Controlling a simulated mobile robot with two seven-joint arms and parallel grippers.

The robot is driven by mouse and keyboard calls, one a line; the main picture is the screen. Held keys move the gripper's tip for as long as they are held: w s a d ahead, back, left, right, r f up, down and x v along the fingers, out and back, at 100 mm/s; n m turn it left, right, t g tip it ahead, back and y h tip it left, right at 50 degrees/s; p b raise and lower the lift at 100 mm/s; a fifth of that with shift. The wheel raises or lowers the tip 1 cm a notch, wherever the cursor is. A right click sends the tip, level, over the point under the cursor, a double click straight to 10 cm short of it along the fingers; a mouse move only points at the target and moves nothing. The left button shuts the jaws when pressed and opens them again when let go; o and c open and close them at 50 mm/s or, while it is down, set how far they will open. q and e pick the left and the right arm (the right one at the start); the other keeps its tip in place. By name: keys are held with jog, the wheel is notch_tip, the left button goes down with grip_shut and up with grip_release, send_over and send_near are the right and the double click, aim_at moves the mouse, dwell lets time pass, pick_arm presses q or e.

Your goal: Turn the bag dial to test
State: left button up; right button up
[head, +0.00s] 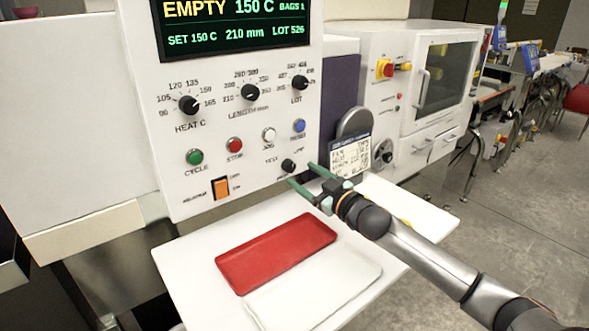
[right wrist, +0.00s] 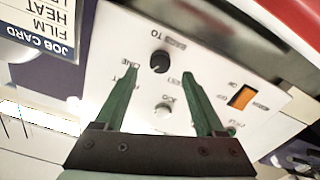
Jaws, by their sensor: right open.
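The bag dial (head: 288,165) is a small black knob low on the right of the white control panel, below the blue button. It also shows in the right wrist view (right wrist: 159,62), with small print around it. I cannot tell where its pointer stands. My right gripper (head: 302,174) is open, with green fingers pointing at the panel. In the right wrist view its fingertips (right wrist: 160,73) lie to either side of the dial in the picture. No contact with the dial is visible. My left gripper is not in view.
Green (head: 194,157), red (head: 235,145), white (head: 269,135) and blue (head: 299,126) buttons and an orange switch (head: 221,188) are close by. Three larger knobs sit above. A red tray (head: 275,252) lies on the white shelf below. A job card (head: 350,157) is at right.

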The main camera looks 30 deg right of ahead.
aim_at(292, 168)
jog(key=shift+w+a, duration=0.2)
jog(key=shift+w, duration=2.05)
jog(key=shift+c, duration=0.4)
grip_shut()
